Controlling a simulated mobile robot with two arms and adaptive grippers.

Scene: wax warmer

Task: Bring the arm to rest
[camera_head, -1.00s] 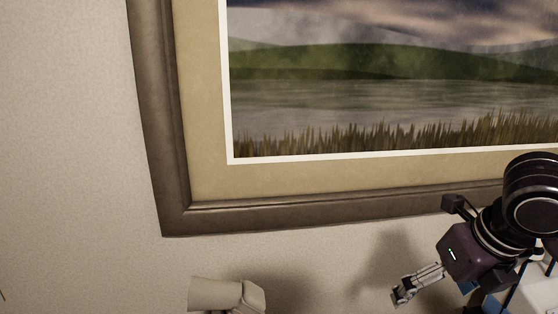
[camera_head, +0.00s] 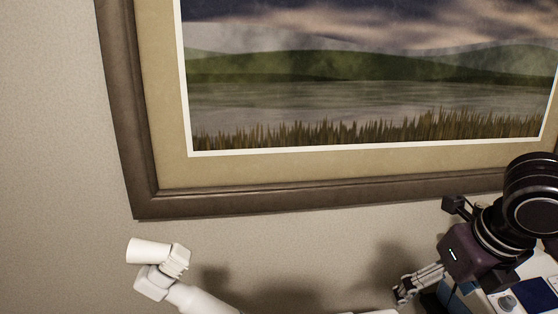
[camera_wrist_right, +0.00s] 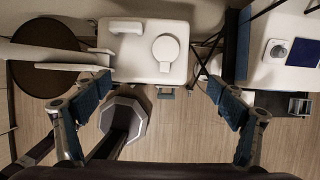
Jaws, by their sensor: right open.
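My right arm comes in from the right edge of the head view. Its dark purple gripper body points down and left, and the right gripper (camera_head: 404,291) hangs in front of the wall, its fingers partly cropped or dark. In the right wrist view the two blue-padded fingers of the right gripper (camera_wrist_right: 160,105) stand wide apart with nothing held between them. They are above the floor, with furniture well below. My left gripper is in neither view.
A white jointed device (camera_head: 162,270) stands low at left. A framed landscape (camera_head: 350,100) hangs on the wall. The wrist view shows a white tray top (camera_wrist_right: 140,62) with a round white item (camera_wrist_right: 165,48), a dark round seat (camera_wrist_right: 30,82), an octagonal base (camera_wrist_right: 124,118) and a white cart (camera_wrist_right: 262,72).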

